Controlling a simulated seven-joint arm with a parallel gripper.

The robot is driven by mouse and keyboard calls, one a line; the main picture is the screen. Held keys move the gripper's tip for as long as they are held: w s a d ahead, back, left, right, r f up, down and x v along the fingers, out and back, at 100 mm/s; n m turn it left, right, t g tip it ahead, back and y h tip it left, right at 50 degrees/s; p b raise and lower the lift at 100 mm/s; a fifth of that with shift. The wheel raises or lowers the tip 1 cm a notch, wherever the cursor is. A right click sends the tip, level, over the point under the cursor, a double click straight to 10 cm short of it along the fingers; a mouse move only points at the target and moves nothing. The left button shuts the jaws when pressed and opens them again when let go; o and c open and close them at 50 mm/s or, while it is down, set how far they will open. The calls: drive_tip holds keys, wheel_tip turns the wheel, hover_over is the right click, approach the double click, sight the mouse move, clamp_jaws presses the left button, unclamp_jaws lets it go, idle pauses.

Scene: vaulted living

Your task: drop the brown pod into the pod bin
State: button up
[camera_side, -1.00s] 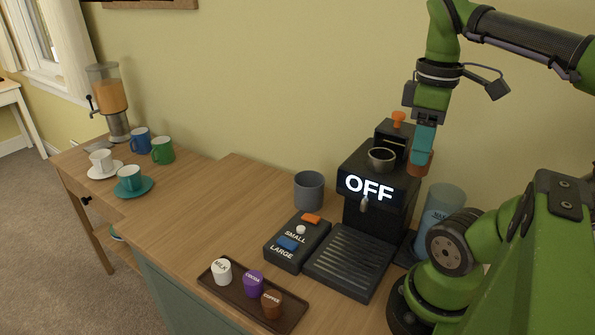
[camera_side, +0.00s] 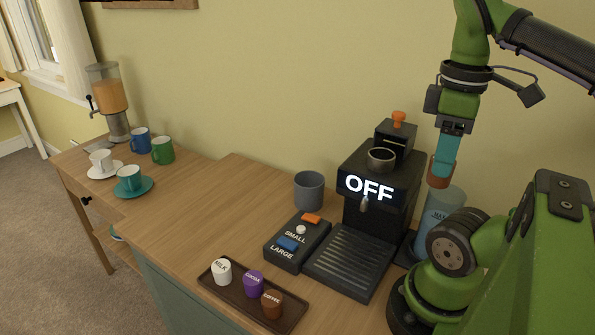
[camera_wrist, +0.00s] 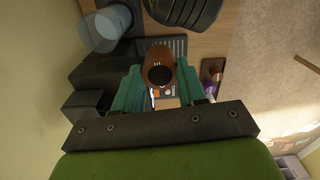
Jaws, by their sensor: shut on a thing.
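My gripper (camera_side: 444,160) is shut on a brown pod (camera_side: 438,179) and holds it in the air to the right of the coffee machine. In the wrist view the brown pod (camera_wrist: 160,66) sits between the teal fingers of my gripper (camera_wrist: 158,82). A translucent blue cylinder (camera_side: 438,216), seemingly the pod bin, stands on the counter below, with a label I cannot read fully. In the side view the pod appears just above its rim. In the wrist view the bin (camera_wrist: 105,27) is up and left of the pod, so the two look apart.
The coffee machine (camera_side: 371,193), showing OFF, stands close on the left. A tray (camera_side: 232,292) with milk, cocoa and coffee pods, a button box (camera_side: 284,254) and a grey cup (camera_side: 309,190) are further left. My arm's base is close to the bin.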

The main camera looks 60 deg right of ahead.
drive_tip(key=w+d+f, duration=0.2)
drive_tip(key=w+d, duration=0.4)
drive_tip(key=w, duration=0.6)
drive_tip(key=w+d+f, duration=0.1)
drive_tip(key=w+d, duration=0.5)
drive_tip(key=w, duration=0.6)
drive_tip(key=w+d+f, duration=0.3)
drive_tip(key=w+f, duration=0.5)
drive_tip(key=f, duration=0.4)
drive_tip(key=shift+w+d+f, duration=0.25)
drive_tip(key=o, duration=1.1)
drive_tip(key=shift+r, duration=0.1)
